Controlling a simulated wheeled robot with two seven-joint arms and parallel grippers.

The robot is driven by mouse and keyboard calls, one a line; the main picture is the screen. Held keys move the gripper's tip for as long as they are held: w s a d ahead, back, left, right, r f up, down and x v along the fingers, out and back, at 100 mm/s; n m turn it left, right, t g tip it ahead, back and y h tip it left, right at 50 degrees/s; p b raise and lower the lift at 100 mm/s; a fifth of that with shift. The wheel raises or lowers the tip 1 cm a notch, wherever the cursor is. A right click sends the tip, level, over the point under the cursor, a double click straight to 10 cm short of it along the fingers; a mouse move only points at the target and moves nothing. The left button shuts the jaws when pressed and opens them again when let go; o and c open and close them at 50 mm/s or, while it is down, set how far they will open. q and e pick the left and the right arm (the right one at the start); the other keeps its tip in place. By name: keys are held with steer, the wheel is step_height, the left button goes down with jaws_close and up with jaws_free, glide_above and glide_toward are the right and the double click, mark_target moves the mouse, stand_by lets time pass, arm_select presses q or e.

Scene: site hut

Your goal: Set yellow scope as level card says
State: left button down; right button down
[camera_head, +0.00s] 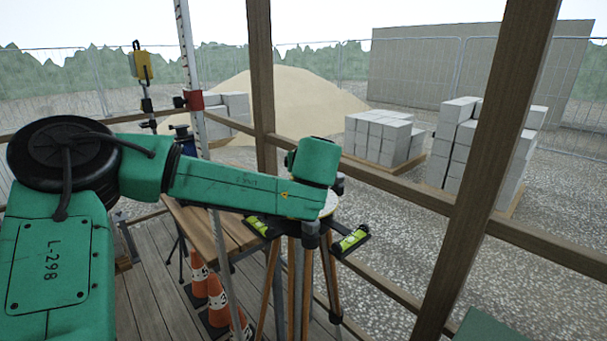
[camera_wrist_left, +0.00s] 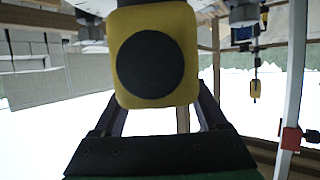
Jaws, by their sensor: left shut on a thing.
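My left gripper shows in the left wrist view (camera_wrist_left: 155,110), its two dark fingers on either side of the yellow scope (camera_wrist_left: 123,95). It is shut on the scope, whose round black face points at the wrist camera. In the head view my green left arm reaches over the tripod (camera_head: 304,270) and hides the scope and fingers. Two yellow-green spirit levels sit at the tripod head, one on the left (camera_head: 259,227) and one on the right (camera_head: 350,241). I cannot make out a level card. My right gripper is not in view.
A wooden bench (camera_head: 215,232) stands left of the tripod, with orange cones (camera_head: 218,299) below. A white staff (camera_head: 187,50) with a red clamp (camera_head: 194,101) rises behind the arm. A yellow device (camera_head: 141,65) stands farther left. Timber posts (camera_head: 480,150) and rails border the right.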

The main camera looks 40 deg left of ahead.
arm_select(q)
steer(key=shift+n+y+b, duration=0.3)
steer(key=shift+r+g, duration=0.15)
steer(key=shift+g, duration=0.25)
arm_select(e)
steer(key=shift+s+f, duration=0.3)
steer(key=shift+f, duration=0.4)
arm_select(q)
steer(key=shift+a+r, duration=0.1)
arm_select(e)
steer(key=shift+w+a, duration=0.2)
arm_select(q)
steer(key=shift+c, duration=1.4)
jaws_free()
steer(key=shift+o, duration=1.4)
